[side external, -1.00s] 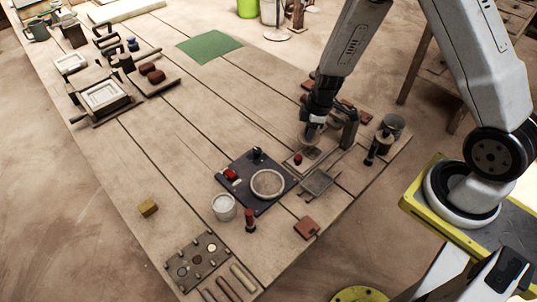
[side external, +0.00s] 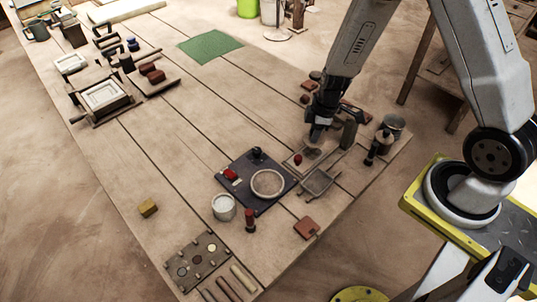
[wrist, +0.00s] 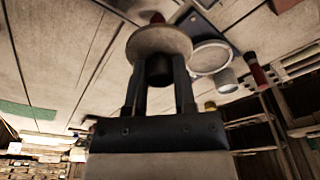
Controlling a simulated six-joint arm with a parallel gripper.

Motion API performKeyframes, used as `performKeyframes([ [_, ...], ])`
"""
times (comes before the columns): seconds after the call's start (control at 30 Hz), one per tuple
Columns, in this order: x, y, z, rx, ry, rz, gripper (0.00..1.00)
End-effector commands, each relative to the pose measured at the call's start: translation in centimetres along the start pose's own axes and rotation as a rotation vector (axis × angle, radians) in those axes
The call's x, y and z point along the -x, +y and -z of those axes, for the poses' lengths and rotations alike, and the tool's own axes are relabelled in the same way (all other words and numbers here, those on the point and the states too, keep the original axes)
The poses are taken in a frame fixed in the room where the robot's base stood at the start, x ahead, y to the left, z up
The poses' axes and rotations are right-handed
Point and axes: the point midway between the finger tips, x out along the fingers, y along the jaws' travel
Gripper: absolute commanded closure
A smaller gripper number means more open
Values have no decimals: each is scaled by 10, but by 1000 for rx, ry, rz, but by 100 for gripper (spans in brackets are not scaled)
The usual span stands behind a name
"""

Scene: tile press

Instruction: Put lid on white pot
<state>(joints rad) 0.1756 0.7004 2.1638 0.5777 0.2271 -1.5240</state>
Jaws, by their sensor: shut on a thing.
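The white pot (side external: 223,207) stands upright on the table, left of the dark board; it also shows in the wrist view (wrist: 226,82), right of my gripper. My gripper (wrist: 158,92) is shut on the dark knob of a round, pale grey-beige lid (wrist: 160,40). The lid's disc lies beyond the fingertips. In the side view my gripper (side external: 318,128) points down over the right part of the table, well away from the pot, and the lid is hard to make out there.
A dark board (side external: 240,188) with a pale ring (side external: 268,183) lies beside the pot. A red-topped dark cylinder (side external: 250,220) stands close to the pot's right. A metal cup (side external: 394,123) and dark tools stand right of my gripper. The table's middle is clear.

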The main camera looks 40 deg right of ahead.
Motion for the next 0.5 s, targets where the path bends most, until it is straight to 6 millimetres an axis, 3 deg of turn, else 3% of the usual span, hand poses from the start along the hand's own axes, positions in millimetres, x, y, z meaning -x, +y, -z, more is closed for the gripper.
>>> performKeyframes([
  [0.27,-5,-5,26,94,7,16,100],
  [0.5,-15,-24,81,304,18,52,100],
])
